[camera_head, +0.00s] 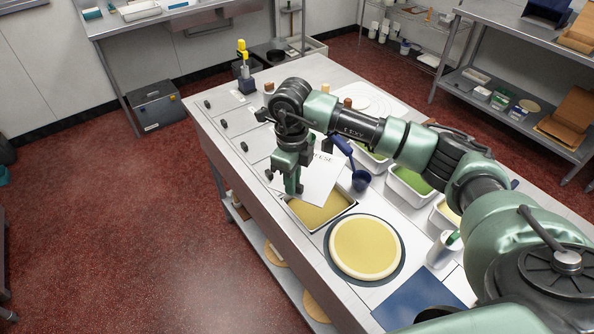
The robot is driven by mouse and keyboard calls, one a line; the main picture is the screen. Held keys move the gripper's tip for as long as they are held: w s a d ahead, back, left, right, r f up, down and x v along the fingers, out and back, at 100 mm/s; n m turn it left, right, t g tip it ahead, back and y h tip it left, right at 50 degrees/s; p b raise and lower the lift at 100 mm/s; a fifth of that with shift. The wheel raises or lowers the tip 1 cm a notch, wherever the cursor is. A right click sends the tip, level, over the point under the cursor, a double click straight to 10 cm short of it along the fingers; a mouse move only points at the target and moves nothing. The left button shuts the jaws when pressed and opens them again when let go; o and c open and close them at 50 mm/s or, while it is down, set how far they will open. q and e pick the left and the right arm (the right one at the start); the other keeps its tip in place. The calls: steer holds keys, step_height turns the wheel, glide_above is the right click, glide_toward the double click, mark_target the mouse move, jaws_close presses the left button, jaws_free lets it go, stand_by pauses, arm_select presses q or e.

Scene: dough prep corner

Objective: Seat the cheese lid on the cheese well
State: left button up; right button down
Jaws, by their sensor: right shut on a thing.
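The cheese lid (321,179) is a pale flat plate with dark lettering, partly hidden by my gripper, that ends in "ESE". My right gripper (293,188) is shut on it at its left part. The lid is tilted and appears to be above the far part of the cheese well. The cheese well (308,229) is a rectangular metal-rimmed opening in the counter with yellow contents. Its near part is uncovered, and its far part is hidden behind the lid. My left gripper is not in view.
A round dough base (366,247) on a dark disc lies just in front of the well. A blue ladle (359,178) stands right of the lid, near a tub with green contents (408,184). A blue mat (424,299) lies at the near end.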

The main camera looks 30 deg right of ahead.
steer(key=m, duration=0.1)
steer(key=w+d+m, duration=0.1)
steer(key=m, duration=0.1)
steer(key=shift+d+f+m+p, duration=0.15)
steer(key=shift+f+m+p, duration=0.05)
steer(key=shift+m+p, duration=0.15)
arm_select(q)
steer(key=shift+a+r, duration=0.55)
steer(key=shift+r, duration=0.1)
arm_select(e)
steer(key=shift+w+d+f+m, duration=0.3)
steer(key=shift+d+m, duration=0.1)
steer(key=shift+m, duration=0.55)
arm_select(q)
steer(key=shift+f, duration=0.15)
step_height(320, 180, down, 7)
steer(key=b, duration=0.6)
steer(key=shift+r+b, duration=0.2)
steer(key=shift+b, duration=0.15)
arm_select(e)
step_height(320, 180, down, 8)
steer(key=shift+r, duration=0.1)
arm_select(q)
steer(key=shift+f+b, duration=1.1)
arm_select(e)
steer(key=shift+f, duration=1.25)
steer(key=c, duration=1.3)
jaws_free()
steer(key=shift+r, duration=0.1)
steer(key=shift+c, duration=0.2)
